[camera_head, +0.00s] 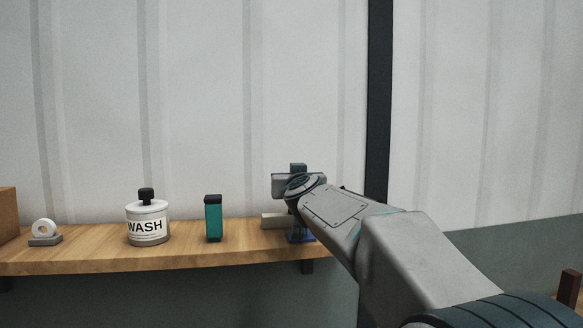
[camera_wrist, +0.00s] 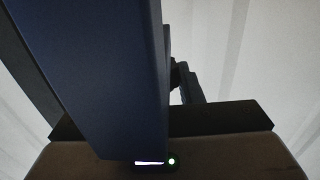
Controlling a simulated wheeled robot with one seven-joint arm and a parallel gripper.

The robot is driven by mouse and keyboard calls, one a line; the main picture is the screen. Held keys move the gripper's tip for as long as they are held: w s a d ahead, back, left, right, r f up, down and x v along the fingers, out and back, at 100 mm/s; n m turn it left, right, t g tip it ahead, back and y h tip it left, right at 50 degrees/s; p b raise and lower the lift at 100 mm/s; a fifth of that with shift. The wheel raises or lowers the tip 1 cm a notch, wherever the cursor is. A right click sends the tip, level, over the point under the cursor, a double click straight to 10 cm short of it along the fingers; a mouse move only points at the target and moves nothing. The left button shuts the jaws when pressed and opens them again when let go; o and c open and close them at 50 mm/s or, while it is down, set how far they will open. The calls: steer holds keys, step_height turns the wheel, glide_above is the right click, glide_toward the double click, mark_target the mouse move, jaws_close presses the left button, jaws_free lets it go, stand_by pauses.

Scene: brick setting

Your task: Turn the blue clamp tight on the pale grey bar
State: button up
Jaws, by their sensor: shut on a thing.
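The pale grey bar (camera_head: 273,221) lies at the right part of the wooden shelf, its right part hidden behind my arm. The blue clamp (camera_head: 302,238) shows only as a small blue patch at the bar's right, low at the shelf edge and mostly hidden by my wrist. My gripper (camera_head: 296,182) is over this end of the shelf. In the wrist view the clamp (camera_wrist: 105,75) fills the left and middle as a large dark blue shape close to the camera. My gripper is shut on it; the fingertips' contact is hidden. How tight the clamp sits cannot be told.
On the wooden shelf (camera_head: 110,260) stand a teal bottle (camera_head: 213,219), a white WASH jar (camera_head: 148,224) and a white ring on a grey base (camera_head: 44,232). A brown box (camera_head: 7,214) is at the far left. A pale ribbed wall is close behind.

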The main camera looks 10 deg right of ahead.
steer(key=shift+a+r+h+p, duration=0.15)
steer(key=shift+h+p, duration=0.15)
steer(key=shift+p, duration=0.2)
steer(key=shift+m+h+p, duration=0.3)
steer(key=shift+m+p, duration=0.1)
steer(key=shift+p, duration=0.05)
steer(key=shift+h+p, duration=0.4)
steer(key=shift+p, duration=0.25)
steer(key=shift+f+m+h+p, duration=0.3)
steer(key=shift+m+p, duration=0.1)
steer(key=o, duration=1)
steer(key=shift+c, duration=0.2)
steer(key=shift+r, duration=0.1)
